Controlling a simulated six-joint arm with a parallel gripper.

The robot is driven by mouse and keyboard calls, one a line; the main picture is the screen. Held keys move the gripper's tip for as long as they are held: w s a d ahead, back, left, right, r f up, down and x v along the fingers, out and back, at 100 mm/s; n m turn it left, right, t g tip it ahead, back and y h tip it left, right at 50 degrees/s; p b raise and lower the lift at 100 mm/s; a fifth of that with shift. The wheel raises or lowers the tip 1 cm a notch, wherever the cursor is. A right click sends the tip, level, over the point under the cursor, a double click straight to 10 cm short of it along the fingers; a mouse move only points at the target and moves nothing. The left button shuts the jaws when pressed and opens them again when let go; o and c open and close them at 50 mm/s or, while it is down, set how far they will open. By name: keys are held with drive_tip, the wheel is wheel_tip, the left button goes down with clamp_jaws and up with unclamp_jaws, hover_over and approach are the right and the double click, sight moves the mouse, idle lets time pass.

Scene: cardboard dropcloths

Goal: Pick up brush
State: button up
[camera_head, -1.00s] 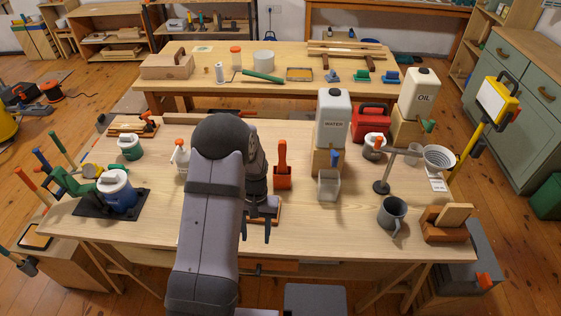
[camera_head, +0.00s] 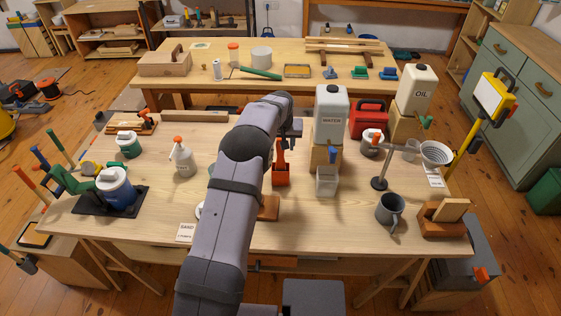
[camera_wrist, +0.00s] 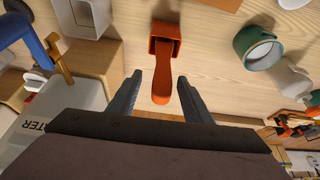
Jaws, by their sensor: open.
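The brush (camera_head: 282,151) appears to be the orange handle standing up from a square orange-red holder (camera_head: 281,178) near the middle of the front bench. Its lower end is hidden in the holder. In the wrist view the brush handle (camera_wrist: 164,77) points toward me out of the holder (camera_wrist: 164,37). My gripper (camera_wrist: 158,78) is open and empty, with the handle appearing between its two fingers. I cannot tell whether the fingers are at the handle's depth. In the head view my gripper is above and behind the brush, partly hidden by my arm.
The white WATER container (camera_head: 331,118) on its wooden block stands close right of the brush, with a clear bin (camera_head: 327,182) in front. A spray bottle (camera_head: 182,156) stands to the left. A grey mug (camera_head: 390,210) is at the front right.

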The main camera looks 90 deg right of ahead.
sight(281, 152)
drive_tip(key=shift+p+x, duration=0.5)
drive_tip(key=shift+x, duration=0.55)
drive_tip(key=shift+f, duration=0.1)
drive_tip(key=p+x, duration=0.2)
drive_tip(key=shift+w+d+f, duration=0.15)
drive_tip(key=shift+w+f, duration=0.05)
drive_tip(key=shift+p+x, duration=0.3)
drive_tip(key=shift+x, duration=0.95)
clamp_jaws()
